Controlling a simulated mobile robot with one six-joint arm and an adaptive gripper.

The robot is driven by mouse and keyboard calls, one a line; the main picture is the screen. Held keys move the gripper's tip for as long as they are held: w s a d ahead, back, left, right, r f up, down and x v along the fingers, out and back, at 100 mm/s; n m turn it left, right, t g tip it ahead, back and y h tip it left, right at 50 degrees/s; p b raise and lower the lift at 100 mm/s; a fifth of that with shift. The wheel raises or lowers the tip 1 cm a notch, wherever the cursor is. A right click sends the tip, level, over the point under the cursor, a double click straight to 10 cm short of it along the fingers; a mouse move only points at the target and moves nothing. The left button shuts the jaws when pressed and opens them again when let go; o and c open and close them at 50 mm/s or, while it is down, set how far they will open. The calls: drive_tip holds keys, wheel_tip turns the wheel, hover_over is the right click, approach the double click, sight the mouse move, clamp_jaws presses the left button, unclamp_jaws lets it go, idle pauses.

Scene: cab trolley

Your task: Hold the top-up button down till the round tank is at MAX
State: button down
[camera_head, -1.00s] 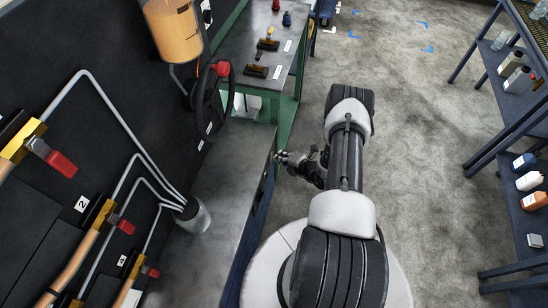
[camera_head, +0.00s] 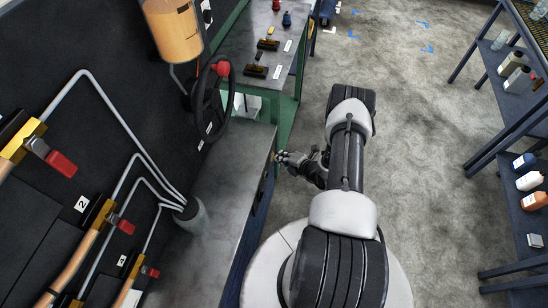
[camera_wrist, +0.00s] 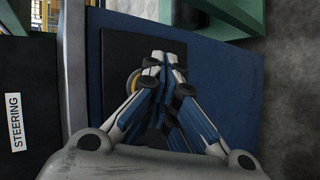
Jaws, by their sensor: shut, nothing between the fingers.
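The round tank (camera_head: 175,28) is a clear cylinder with amber liquid at the upper left of the head view. Its top is cut off by the picture edge, and I cannot read a MAX mark. In the wrist view a yellow ring (camera_wrist: 132,83) shows on a black plate on the blue bench side. It looks like the surround of the top-up button, whose middle is hidden behind my fingers. My gripper (camera_wrist: 168,62) is shut and empty in front of the plate, its tips just right of the ring. In the head view my gripper (camera_head: 280,158) is beside the bench edge.
A steering wheel (camera_head: 212,100) with a red knob stands above the grey bench (camera_head: 225,190). Pipes and red-handled valves (camera_head: 60,163) line the left wall. A STEERING label (camera_wrist: 15,122) shows at left. Shelves with bottles (camera_head: 530,180) stand right; the floor between is clear.

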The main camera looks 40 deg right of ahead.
drive_tip(key=shift+s+d, duration=0.55)
drive_tip(key=shift+s, duration=0.05)
drive_tip(key=s+d+b, duration=0.1)
drive_tip(key=s+d, duration=0.2)
drive_tip(key=shift+s+d, duration=0.1)
drive_tip(key=shift+s, duration=0.3)
idle(0.4)
